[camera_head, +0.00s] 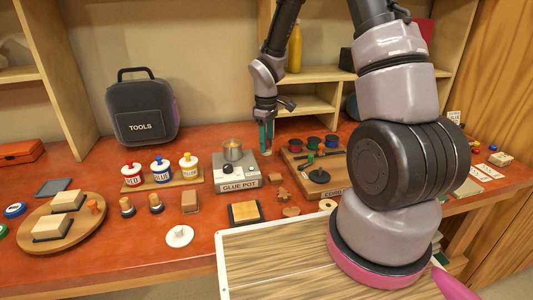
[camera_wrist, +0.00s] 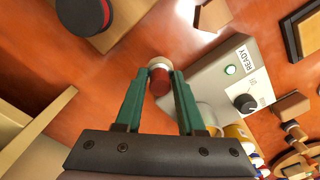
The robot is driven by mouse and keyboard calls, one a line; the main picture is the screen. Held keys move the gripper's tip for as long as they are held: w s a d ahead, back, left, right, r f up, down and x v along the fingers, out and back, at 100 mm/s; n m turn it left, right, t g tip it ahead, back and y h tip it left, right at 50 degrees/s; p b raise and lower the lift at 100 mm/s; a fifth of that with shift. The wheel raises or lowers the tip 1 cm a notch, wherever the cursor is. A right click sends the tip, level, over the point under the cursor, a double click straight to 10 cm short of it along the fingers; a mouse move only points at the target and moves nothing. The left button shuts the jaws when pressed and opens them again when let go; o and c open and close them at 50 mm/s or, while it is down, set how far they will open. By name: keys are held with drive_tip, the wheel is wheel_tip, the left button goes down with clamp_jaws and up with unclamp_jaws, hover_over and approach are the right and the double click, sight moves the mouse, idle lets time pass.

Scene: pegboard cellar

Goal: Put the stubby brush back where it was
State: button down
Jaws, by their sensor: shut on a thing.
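My gripper (camera_head: 267,150) points down at the back of the bench, just right of the glue pot (camera_head: 236,179). In the wrist view, the green fingers of my gripper (camera_wrist: 162,78) are shut on a short red-brown cylinder with a pale rim (camera_wrist: 160,82), which looks like the stubby brush. Its lower end is hidden, and I cannot tell whether it touches the bench. The glue pot's grey base (camera_wrist: 215,85), with a READY label and a dark knob, lies right of my fingers in the wrist view.
A board with coloured spools (camera_head: 300,160) stands right of my gripper. Red, blue and yellow jars on a rack (camera_head: 162,182) stand to the left. A black tool case (camera_head: 142,108) stands behind. A framed pad (camera_head: 245,212), several wooden pieces and a round tray (camera_head: 88,237) occupy the front.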

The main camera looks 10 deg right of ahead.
drive_tip(key=shift+f, duration=1.95)
drive_tip(key=shift+f, duration=0.1)
drive_tip(key=c, duration=0.5)
unclamp_jaws()
